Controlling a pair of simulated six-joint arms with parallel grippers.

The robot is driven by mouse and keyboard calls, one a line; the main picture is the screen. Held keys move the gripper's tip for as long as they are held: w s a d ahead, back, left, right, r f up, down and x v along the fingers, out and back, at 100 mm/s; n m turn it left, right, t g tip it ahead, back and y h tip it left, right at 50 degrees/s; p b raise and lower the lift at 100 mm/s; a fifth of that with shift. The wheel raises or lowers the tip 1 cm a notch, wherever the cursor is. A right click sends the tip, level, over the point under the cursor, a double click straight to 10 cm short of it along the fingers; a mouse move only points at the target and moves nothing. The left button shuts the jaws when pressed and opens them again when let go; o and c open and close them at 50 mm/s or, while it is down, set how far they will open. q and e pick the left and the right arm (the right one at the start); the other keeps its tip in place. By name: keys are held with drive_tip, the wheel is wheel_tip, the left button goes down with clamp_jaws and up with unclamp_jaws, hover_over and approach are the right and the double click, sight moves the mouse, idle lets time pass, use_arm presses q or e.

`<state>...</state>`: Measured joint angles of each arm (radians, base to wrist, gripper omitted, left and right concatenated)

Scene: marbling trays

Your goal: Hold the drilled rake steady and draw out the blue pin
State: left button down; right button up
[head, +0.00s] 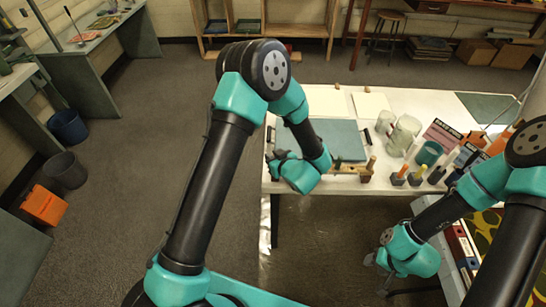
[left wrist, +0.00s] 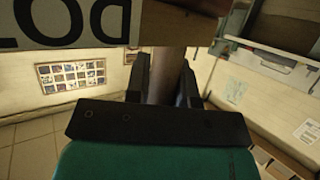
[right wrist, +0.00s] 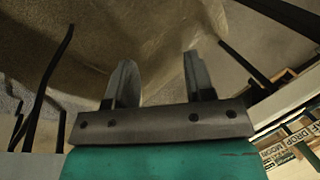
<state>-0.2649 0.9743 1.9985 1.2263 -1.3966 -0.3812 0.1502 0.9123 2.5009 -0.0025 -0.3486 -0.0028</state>
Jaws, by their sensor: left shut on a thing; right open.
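My left gripper (head: 279,154) is at the left front of the white table. In the left wrist view its jaws (left wrist: 161,78) are shut on a brown, round, upright shaft (left wrist: 166,64); I cannot tell whether this is part of the drilled rake. A wooden piece with short upright pegs (head: 350,169) sits at the table's front edge, right of that gripper. I cannot make out the blue pin in any view. My right gripper (head: 378,258) is low, in front of the table and away from the wooden piece. In the right wrist view its jaws (right wrist: 157,78) are open and empty.
A grey-blue tray (head: 335,138) lies behind the left gripper. Orange-topped (head: 400,172) and yellow-topped (head: 418,173) holders stand along the front edge. Clear jars (head: 403,134) and a teal cup (head: 429,153) stand behind them. Floor (head: 320,230) is open in front.

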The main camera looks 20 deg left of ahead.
drive_tip(key=shift+o, duration=0.2)
drive_tip(key=shift+w, duration=0.15)
drive_tip(key=w+r+m+t+h, duration=0.2)
drive_tip(key=w+r+m+h, duration=0.3)
drive_tip(key=w+m, duration=0.55)
drive_tip(key=w+r+m+t+h, duration=0.25)
drive_tip(key=w+r+m, duration=0.45)
drive_tip(key=m, duration=0.7)
drive_tip(key=w+a+r+m+g+y, duration=0.1)
drive_tip(key=w+a+r+m, duration=0.1)
drive_tip(key=a+r+m, duration=0.2)
drive_tip(key=w+a+r+m+g+y, duration=0.1)
drive_tip(key=w+a+r+m+g, duration=0.1)
drive_tip(key=a+r+m, duration=0.3)
drive_tip(key=w+a+r+m+g+y, duration=0.1)
drive_tip(key=a+r+m, duration=0.4)
drive_tip(key=a+m, duration=0.6)
drive_tip(key=shift+w+a+r+g+y, duration=0.1)
drive_tip(key=shift+w+a+g, duration=0.15)
drive_tip(key=shift+a, duration=0.55)
drive_tip(key=shift+w+a+f+g+y, duration=0.15)
drive_tip(key=shift+w+a, duration=0.25)
drive_tip(key=shift+a, duration=0.45)
drive_tip(key=shift+w+a+r+g+y, duration=0.15)
drive_tip(key=shift+w+a+g, duration=0.15)
drive_tip(key=shift+a, duration=0.5)
